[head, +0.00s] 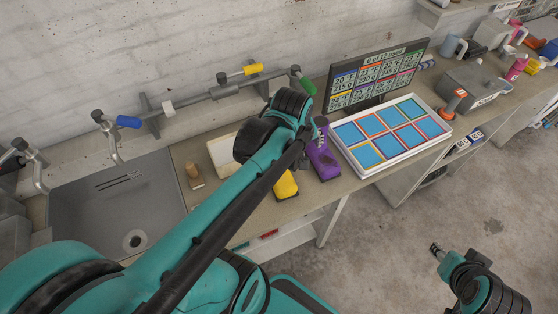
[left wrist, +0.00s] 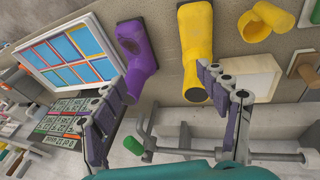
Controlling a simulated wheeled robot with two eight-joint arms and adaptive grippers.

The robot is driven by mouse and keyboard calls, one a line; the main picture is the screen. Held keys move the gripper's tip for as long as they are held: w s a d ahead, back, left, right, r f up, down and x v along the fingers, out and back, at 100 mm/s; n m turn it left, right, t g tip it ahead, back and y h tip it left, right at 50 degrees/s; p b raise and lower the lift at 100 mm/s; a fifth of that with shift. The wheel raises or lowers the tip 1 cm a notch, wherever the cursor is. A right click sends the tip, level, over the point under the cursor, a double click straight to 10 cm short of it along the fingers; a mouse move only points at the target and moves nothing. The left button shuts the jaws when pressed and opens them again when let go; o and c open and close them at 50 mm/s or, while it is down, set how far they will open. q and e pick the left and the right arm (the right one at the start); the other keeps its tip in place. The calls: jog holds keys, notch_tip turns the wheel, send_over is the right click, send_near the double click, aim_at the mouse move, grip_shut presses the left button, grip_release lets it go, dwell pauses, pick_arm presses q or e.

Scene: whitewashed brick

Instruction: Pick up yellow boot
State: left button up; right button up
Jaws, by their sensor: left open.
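The yellow boot (head: 286,185) stands on the workbench, partly hidden by my left arm in the head view. In the head view my arm hides most of that gripper. My right gripper (head: 437,249) is away from the bench at lower right, too small to read.
Another yellow curved item (left wrist: 262,22) lies near the yellow boot. A cream tray (left wrist: 252,82) and a wooden-handled item (head: 194,178) are close by. A panel of blue squares (head: 392,136), a monitor (head: 376,78), a sink (head: 120,205) and a wall rail (head: 215,92) surround the area.

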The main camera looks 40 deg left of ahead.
pick_arm(q)
jog(key=w+a+f+n+g, duration=0.1)
jog(key=a+f+n, duration=0.1)
jog(key=a+n, duration=0.2)
jog(key=w+a+f+n+g, duration=0.1)
jog(key=a+f+n, duration=0.1)
jog(key=a+n, duration=0.2)
jog(key=w+a+f+n+g, duration=0.2)
jog(key=a+f+n, duration=0.1)
jog(key=n, duration=0.3)
jog(key=shift+a+n+h, duration=0.3)
jog(key=shift+a+h, duration=0.1)
jog(key=shift+a, duration=0.1)
jog(key=shift+a+f, duration=0.1)
jog(key=shift+f, duration=0.5)
notch_tip(320, 180, down, 7)
jog(key=shift+w+a+r+b, duration=0.1)
jog(key=shift+w+b, duration=0.05)
jog(key=shift+b, duration=0.65)
grip_shut()
